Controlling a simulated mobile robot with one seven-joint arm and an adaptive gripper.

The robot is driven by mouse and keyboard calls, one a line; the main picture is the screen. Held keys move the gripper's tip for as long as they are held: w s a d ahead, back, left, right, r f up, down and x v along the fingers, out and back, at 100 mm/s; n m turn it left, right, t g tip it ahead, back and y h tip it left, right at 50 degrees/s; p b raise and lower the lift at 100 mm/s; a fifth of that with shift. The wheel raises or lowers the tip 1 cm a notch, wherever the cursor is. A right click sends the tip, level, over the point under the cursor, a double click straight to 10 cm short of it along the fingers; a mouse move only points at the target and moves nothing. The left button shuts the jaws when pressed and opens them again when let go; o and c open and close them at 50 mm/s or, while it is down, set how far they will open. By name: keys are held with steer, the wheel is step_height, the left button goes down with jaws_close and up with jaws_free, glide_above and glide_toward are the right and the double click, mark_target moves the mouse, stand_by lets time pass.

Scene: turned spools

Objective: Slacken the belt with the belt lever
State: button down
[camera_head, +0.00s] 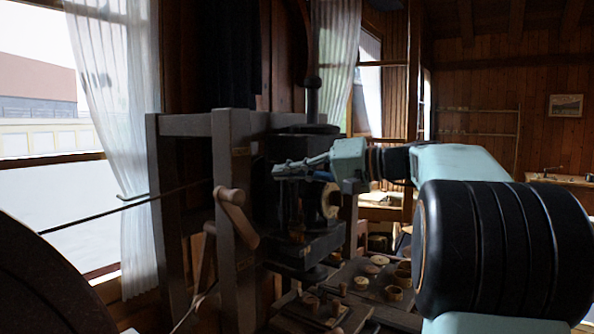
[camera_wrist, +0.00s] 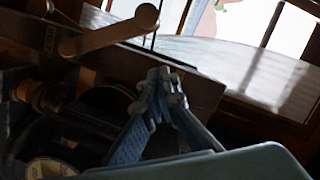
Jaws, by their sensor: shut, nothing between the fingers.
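The belt lever (camera_head: 238,222) is a pale wooden arm with a round-ended handle, mounted on the near post of a dark wooden frame (camera_head: 230,150). In the head view its handle end is up and its arm slants down to the right. The lever also shows in the wrist view (camera_wrist: 105,38), at the upper left. The belt (camera_head: 130,203) is a dark cord running from the left to the frame. My gripper (camera_head: 277,170) is shut and empty, to the right of the lever and above it in the head view. Its fingertips (camera_wrist: 167,80) are apart from the lever.
A big dark wheel (camera_head: 40,285) fills the lower left. The dark machine body stands just behind and below my gripper. Several small turned wooden pieces lie on a bench (camera_head: 400,318) at lower middle. A curtained window is at the left.

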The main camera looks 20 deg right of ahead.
mark_target(240, 199)
steer(key=w+a+f, duration=0.1)
steer(key=a+f, duration=0.2)
steer(key=a, duration=0.3)
steer(key=shift+p, duration=0.4)
steer(key=shift+w, duration=0.1)
steer(key=a+f+b, duration=0.1)
steer(key=b, duration=0.2)
steer(key=s+a+n+b, duration=0.1)
steer(key=b, duration=0.2)
steer(key=shift+s+f+n, duration=0.25)
steer(key=shift+f+n, duration=0.05)
steer(key=shift+f, duration=0.1)
steer(key=shift+s+a+n+h+b, duration=0.3)
steer(key=shift+a+b, duration=0.1)
steer(key=shift+b, duration=0.55)
